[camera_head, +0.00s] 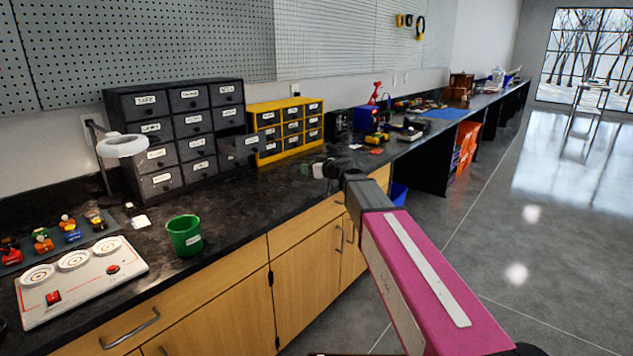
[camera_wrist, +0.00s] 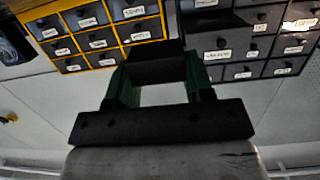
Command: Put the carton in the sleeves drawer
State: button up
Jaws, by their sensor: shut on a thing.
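My gripper (camera_head: 316,170) is over the counter, in front of the yellow cabinet and right of the black drawer cabinet. In the wrist view my gripper (camera_wrist: 159,78) has its green fingers shut on a dark block (camera_wrist: 157,66), which seems to be the carton; its face is in shadow. In the head view the carton is too small and dark to make out. One labelled drawer (camera_head: 241,148) of the black cabinet (camera_head: 182,127) is pulled out, left of my gripper. It also shows in the wrist view (camera_wrist: 216,54). I cannot read its label surely, and its inside is hidden.
The yellow cabinet (camera_head: 285,129) stands right of the black one, its drawers shut. A green bin (camera_head: 185,236), a white lamp (camera_head: 122,146) and a white panel with round dials (camera_head: 80,280) are on the counter at left. The dark counter (camera_head: 250,198) below the open drawer is clear.

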aim_at(317, 186)
jog(key=d+f, duration=0.1)
jog(key=w+d+f, duration=0.1)
jog(key=shift+w+d, duration=0.3)
jog(key=shift+d, duration=0.05)
jog(key=shift+f, duration=1.95)
jog(key=shift+f, duration=0.15)
jog(key=o, duration=0.9)
